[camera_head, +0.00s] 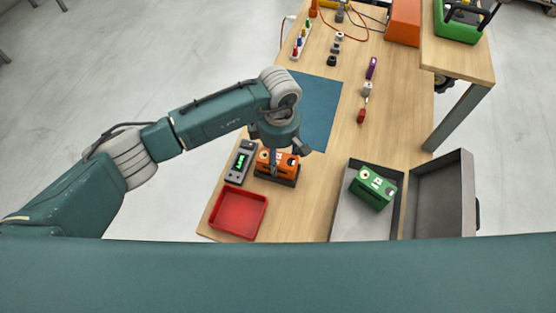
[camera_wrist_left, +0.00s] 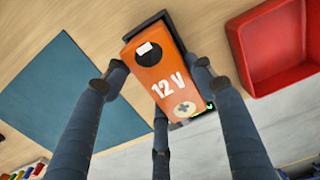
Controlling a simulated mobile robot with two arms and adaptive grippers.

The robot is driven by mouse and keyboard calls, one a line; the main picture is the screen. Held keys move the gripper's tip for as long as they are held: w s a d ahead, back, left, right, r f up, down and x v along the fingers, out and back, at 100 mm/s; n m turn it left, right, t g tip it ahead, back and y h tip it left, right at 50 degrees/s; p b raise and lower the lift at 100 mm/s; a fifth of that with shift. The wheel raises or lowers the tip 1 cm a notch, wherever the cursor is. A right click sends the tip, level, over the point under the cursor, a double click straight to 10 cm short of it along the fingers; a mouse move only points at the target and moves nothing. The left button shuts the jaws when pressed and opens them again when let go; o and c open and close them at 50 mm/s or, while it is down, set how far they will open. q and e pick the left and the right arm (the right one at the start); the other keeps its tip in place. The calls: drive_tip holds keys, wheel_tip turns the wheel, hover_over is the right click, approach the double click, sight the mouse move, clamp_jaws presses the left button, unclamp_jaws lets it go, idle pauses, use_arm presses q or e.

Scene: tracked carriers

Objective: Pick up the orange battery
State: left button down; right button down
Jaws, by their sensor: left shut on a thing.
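The orange battery (camera_head: 283,163) sits in a dark base on the wooden table, next to a grey meter with a green display. In the left wrist view the orange battery (camera_wrist_left: 164,82) shows its "12 V" marking, a dark round spot and a plus sign. My left gripper (camera_head: 274,166) is over the battery from above, and its fingers (camera_wrist_left: 160,92) are closed around the battery's sides. The gripper hides part of the battery in the head view. I cannot tell whether the battery is raised from its base. My right gripper is not in view.
A red tray (camera_head: 239,212) lies in front of the meter (camera_head: 241,162). A blue mat (camera_head: 318,105) lies behind the battery. A grey open case (camera_head: 345,215) with a green battery (camera_head: 373,187) stands to the right. Small tools and parts lie farther back.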

use_arm(q)
drive_tip(key=shift+w+r, duration=0.15)
drive_tip(key=shift+r, duration=0.45)
wheel_tip(320, 180, up, 19)
drive_tip(key=b, duration=0.5)
drive_tip(key=shift+b, duration=0.4)
